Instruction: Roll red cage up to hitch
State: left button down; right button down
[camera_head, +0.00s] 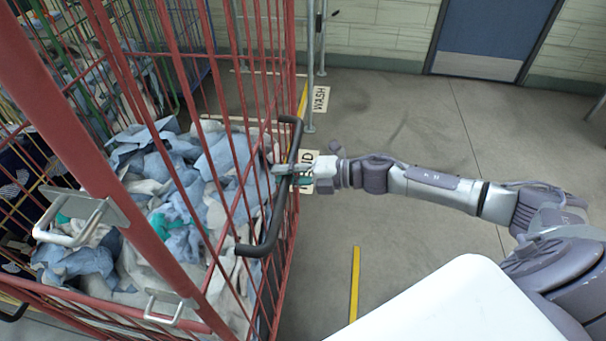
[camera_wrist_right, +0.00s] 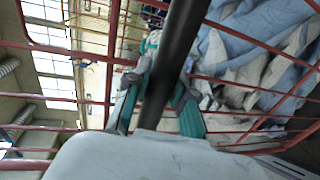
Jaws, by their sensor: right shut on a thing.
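The red cage (camera_head: 291,215) stands at the left of the head view, close in front of me. It is a tall wire cage filled with blue, white and teal cloths (camera_head: 180,190). A black handle bar (camera_head: 268,225) is fixed on its right side. My right gripper (camera_head: 284,174) is shut on this bar near its upper part. In the right wrist view the bar (camera_wrist_right: 180,60) runs between the teal-padded fingers of the gripper (camera_wrist_right: 160,108). My left gripper is not in view. I cannot make out the hitch.
Other cages (camera_head: 100,70) with cloths stand behind at the upper left. A grey post (camera_head: 311,70) rises just beyond the red cage. Open floor lies right, before a blue door (camera_head: 494,30).

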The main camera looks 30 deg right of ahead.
aim_at(261, 172)
jog(key=x, duration=0.4)
jog(key=r+x, duration=0.1)
jog(key=x, duration=0.1)
jog(key=shift+a+r+p, duration=0.1)
jog(key=shift+p, duration=0.2)
jog(key=c, duration=1.4)
grip_release()
jog(key=shift+s, duration=0.1)
jog(key=o, duration=0.4)
jog(key=shift+s+d+r, duration=0.1)
jog(key=shift+s+d, duration=0.05)
jog(key=shift+d, duration=0.15)
jog(key=shift+o, duration=0.2)
jog(key=shift+s+d, duration=0.1)
jog(key=shift+d, duration=0.1)
jog(key=v, duration=1.1)
jog(key=shift+s+d, duration=0.15)
jog(key=shift+d, duration=0.1)
